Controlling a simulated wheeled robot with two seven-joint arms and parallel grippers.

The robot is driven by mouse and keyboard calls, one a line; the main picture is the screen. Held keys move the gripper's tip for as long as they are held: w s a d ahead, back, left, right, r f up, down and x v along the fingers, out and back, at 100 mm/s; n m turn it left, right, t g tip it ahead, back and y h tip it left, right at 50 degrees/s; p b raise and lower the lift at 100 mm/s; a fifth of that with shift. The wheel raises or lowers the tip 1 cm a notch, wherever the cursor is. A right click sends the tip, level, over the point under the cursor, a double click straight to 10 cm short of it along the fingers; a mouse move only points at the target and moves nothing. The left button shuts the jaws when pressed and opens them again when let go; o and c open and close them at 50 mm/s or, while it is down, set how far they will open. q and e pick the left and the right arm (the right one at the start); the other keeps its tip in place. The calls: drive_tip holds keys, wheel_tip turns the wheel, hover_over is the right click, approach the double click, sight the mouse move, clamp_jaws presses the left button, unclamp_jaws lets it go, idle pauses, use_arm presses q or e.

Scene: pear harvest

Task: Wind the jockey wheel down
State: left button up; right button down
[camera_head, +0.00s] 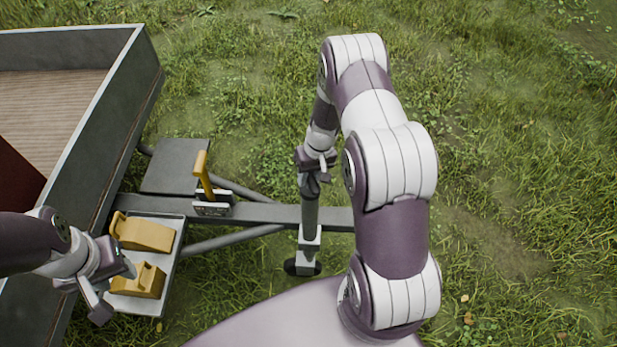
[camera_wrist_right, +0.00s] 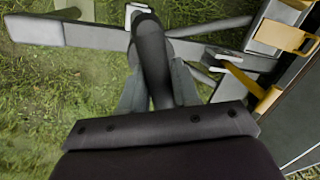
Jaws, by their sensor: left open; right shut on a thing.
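The jockey wheel (camera_head: 310,212) is a dark upright post in a pale clamp on the trailer's drawbar. Its foot (camera_head: 303,268) is at the grass; I cannot tell whether it touches. My right gripper (camera_head: 314,178) is shut at the top of the post. In the right wrist view a dark bar of the jockey wheel (camera_wrist_right: 152,62) runs between the two grey fingers (camera_wrist_right: 157,90). The gripper covers the crank, so its angle is hidden. My left gripper (camera_head: 115,288) is open and empty, beside the yellow wheel chocks.
Two yellow chocks (camera_head: 143,234) (camera_head: 140,281) sit on a pale tray (camera_head: 172,258) beside the drawbar (camera_head: 268,212). A yellow lever (camera_head: 203,172) stands on the drawbar near a dark plate (camera_head: 178,165). The trailer (camera_head: 118,100) fills the left. Open grass lies to the right.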

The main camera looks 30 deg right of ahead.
drive_tip(key=m+b, duration=0.1)
drive_tip(key=m, duration=0.4)
drive_tip(key=shift+d+m+t, duration=0.15)
drive_tip(key=shift+m+t, duration=0.15)
drive_tip(key=shift+t, duration=0.1)
drive_tip(key=m, duration=0.2)
drive_tip(key=shift+s+m+h, duration=0.1)
drive_tip(key=shift+m+h, duration=0.3)
drive_tip(key=m, duration=0.2)
drive_tip(key=shift+s+d+m+t, duration=0.1)
drive_tip(key=shift+m+t, duration=0.2)
drive_tip(key=shift+t, duration=0.1)
drive_tip(key=m, duration=0.2)
drive_tip(key=shift+r+m+h+p, duration=0.1)
drive_tip(key=shift+m+h+p, duration=0.25)
drive_tip(key=shift+m+h, duration=0.05)
drive_tip(key=m+p, duration=0.1)
drive_tip(key=m, duration=0.1)
drive_tip(key=shift+s+m+h, duration=0.15)
drive_tip(key=shift+m+h, duration=0.15)
drive_tip(key=shift+m, duration=0.1)
drive_tip(key=m+p, duration=0.2)
drive_tip(key=m, duration=0.1)
drive_tip(key=shift+s+m+h, duration=0.1)
drive_tip(key=shift+m+h, duration=0.3)
drive_tip(key=shift+m+p, duration=0.75)
drive_tip(key=shift+m, duration=0.35)
